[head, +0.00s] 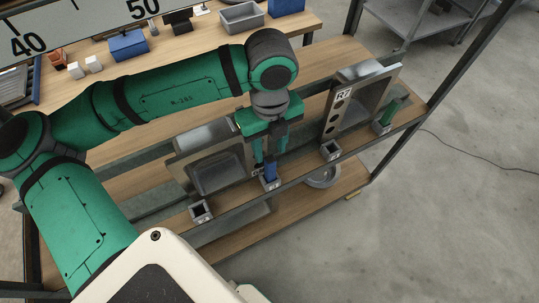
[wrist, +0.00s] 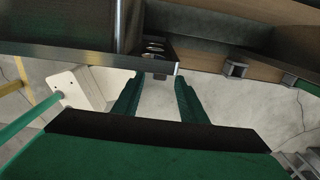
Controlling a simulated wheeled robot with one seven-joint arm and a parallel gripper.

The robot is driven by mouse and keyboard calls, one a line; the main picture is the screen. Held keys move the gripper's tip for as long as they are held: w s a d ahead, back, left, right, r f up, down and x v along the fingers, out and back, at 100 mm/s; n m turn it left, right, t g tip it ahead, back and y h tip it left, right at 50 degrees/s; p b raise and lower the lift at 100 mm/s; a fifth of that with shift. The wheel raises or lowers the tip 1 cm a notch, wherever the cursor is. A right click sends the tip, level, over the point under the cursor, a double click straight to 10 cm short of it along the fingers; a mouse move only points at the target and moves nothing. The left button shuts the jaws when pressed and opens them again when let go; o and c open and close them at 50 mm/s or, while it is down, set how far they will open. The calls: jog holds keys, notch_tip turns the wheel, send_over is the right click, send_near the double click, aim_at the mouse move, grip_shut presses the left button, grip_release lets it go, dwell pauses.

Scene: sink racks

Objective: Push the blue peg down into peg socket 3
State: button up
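The blue peg (head: 270,171) stands upright in a grey square socket (head: 271,183) on the narrow front shelf in the head view. My gripper (head: 269,155) is above it, pointing down, with its fingertips close to the peg's top. Whether they touch it I cannot tell. In the wrist view my gripper (wrist: 159,76) has its two green fingers apart, with no peg visible held between them. The blue peg cannot be made out there. The socket numbers are too small to read.
Empty sockets stand at left (head: 201,211) and right (head: 330,151) on the shelf. Metal plates lean behind: one with a basin (head: 215,155), one marked R7 (head: 357,98). A grey bowl (head: 322,177) sits below.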

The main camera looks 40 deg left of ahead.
notch_tip(320, 180, up, 7)
jog(key=shift+f, duration=0.2)
dwell(0.6)
